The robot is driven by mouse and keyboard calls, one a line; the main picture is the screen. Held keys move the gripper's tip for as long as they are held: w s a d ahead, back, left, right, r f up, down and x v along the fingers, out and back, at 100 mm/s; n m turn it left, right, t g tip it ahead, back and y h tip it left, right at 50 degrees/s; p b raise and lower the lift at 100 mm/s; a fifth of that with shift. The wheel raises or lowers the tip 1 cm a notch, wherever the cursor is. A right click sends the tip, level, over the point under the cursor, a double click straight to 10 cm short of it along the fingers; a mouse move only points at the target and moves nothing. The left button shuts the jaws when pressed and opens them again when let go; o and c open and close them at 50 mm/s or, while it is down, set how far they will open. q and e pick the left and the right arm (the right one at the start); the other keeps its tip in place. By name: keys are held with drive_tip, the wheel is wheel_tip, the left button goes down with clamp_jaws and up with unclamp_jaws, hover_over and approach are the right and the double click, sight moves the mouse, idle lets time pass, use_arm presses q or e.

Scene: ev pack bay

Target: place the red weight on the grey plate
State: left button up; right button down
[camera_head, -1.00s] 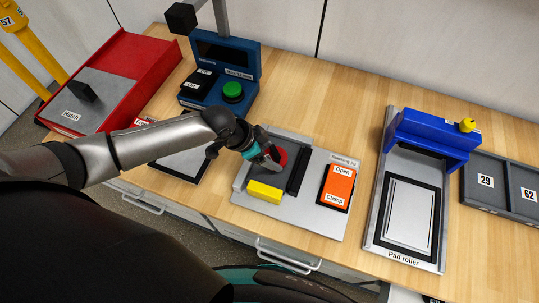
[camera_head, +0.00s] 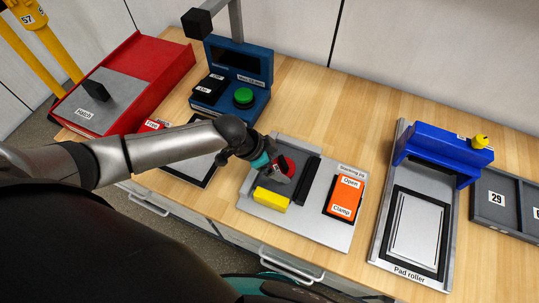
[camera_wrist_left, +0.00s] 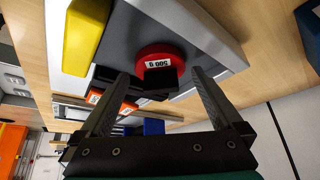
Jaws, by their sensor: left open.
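The red weight (camera_head: 289,164) is a round disc on the grey plate (camera_head: 316,226) of a bench jig, partly hidden by my gripper in the head view. The left wrist view shows the weight (camera_wrist_left: 161,55) with a "500 g" label and a black block (camera_wrist_left: 152,84) at its near side. My left gripper (camera_head: 281,173) is at the weight. Its jaws (camera_wrist_left: 158,75) are open, one finger to each side of the black block; I cannot tell whether they touch it. My right gripper is not in view.
The jig also carries a yellow block (camera_head: 271,199), a black bar (camera_head: 307,181) and an orange Open/Clamp panel (camera_head: 345,196). A blue unit with a green button (camera_head: 243,97) stands behind. The pad roller (camera_head: 419,232) is to the right, with free wood between.

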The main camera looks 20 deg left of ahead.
use_arm(q)
drive_tip(key=p+v, duration=0.2)
drive_tip(key=v, duration=0.9)
drive_tip(key=shift+a+r, duration=0.2)
drive_tip(key=shift+r, duration=0.15)
drive_tip(key=shift+s, duration=0.1)
